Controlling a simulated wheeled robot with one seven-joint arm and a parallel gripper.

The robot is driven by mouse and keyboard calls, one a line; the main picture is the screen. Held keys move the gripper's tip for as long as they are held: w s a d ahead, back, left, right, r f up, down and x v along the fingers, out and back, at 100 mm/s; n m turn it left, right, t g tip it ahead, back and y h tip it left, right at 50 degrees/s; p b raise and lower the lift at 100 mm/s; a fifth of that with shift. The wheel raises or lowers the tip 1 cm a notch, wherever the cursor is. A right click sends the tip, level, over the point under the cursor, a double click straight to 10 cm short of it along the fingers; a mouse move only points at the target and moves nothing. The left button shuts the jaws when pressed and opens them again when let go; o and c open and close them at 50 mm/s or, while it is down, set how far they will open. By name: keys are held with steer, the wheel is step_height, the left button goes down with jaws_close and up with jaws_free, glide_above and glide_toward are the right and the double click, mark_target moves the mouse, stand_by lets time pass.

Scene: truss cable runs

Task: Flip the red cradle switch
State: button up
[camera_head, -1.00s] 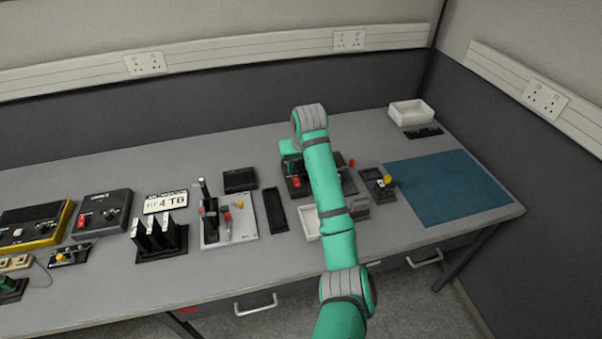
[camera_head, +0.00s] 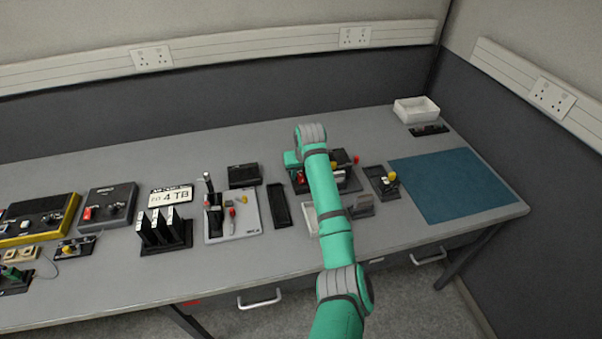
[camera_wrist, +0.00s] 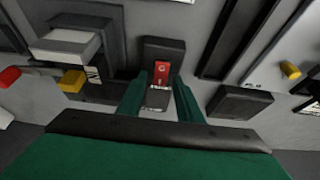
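The red cradle switch (camera_wrist: 161,72) shows in the wrist view at the front of a black housing (camera_wrist: 163,49), with a silver piece (camera_wrist: 158,98) just below it. My gripper (camera_wrist: 160,86) is open, with one green finger on each side of the switch and silver piece. I cannot tell whether a finger touches the switch. In the head view my arm hides part of the cradle and the fingertips.
A long black tray (camera_head: 279,206) and a black box (camera_head: 243,175) lie left of the cradle. A pale panel with levers (camera_head: 245,212) stands further left.

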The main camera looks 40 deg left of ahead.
jaws_close()
steer(key=shift+w+a+r+h, duration=0.1)
steer(key=shift+w+a+h, duration=0.05)
steer(key=shift+a+h, duration=0.15)
steer(key=shift+w+a+g+h, duration=0.15)
steer(key=shift+w+g+h, duration=0.35)
steer(key=shift+g+h, duration=0.55)
steer(key=shift+a+h, duration=0.1)
steer(key=shift+h, duration=0.15)
steer(key=shift+g, duration=0.35)
steer(key=shift+s, duration=0.1)
steer(key=shift+o, duration=0.7)
jaws_free()
steer(key=shift+o, duration=0.6)
steer(key=shift+s, duration=0.1)
